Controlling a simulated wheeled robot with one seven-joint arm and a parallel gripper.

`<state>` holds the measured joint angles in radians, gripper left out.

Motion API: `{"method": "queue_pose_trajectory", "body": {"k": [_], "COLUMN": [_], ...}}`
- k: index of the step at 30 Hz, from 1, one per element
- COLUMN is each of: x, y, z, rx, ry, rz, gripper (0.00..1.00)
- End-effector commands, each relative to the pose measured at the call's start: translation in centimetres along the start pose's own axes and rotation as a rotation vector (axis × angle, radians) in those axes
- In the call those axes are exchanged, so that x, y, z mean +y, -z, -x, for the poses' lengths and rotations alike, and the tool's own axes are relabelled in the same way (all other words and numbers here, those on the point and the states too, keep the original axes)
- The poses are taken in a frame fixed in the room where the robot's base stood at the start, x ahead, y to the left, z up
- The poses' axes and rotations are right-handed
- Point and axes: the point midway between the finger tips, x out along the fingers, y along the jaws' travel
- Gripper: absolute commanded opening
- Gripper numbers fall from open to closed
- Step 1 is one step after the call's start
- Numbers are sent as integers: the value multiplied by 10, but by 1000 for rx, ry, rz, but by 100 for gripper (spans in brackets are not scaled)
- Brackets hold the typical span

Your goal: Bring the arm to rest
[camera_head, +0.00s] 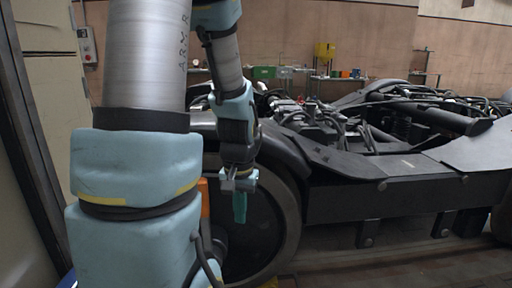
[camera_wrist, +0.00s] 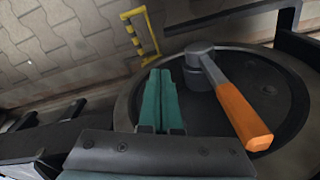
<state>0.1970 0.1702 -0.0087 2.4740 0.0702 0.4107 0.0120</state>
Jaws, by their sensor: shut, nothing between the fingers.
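My gripper (camera_head: 239,207) hangs down at the end of my arm in the head view, in front of the dark wheel of the bogie (camera_head: 376,187). Its two green fingers (camera_wrist: 160,100) are together and empty in the wrist view. A hammer with an orange handle (camera_wrist: 243,114) and a grey head shows just right of the fingertips, apart from them. It appears over the dark round wheel face (camera_wrist: 285,92); I cannot tell what it rests on. My blue and grey arm covers the left of the head view.
A yellow and black striped frame (camera_wrist: 141,37) stands on the paved floor (camera_wrist: 62,38). A yellow box (camera_head: 325,52) and a red-buttoned control box (camera_head: 87,46) are on the walls. A green case (camera_head: 265,72) sits behind the bogie.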

Motion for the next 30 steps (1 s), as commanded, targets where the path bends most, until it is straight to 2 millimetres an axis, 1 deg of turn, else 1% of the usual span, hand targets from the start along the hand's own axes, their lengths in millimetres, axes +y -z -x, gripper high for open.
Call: {"method": "queue_pose_trajectory", "body": {"k": [1,3,7,9,14,17,20,24,29,30], "x": [-7,-14,-23,-22,-23,-24,-24,-26,-28,-28], "y": [-7,-17,-33,-29,-26,-24,-21,-17,-13,-12], "z": [9,18,35,54,84,107,135,181,230,242], "rx": [15,31,57,52,51,51,51,51,51,51], "ry": [-3,-8,-17,-17,-17,-16,-16,-16,-16,-16], "rz": [46,104,199,187,185,184,183,183,183,183], "gripper": [0,0,0,0,0,0,0,0,0,0]}}
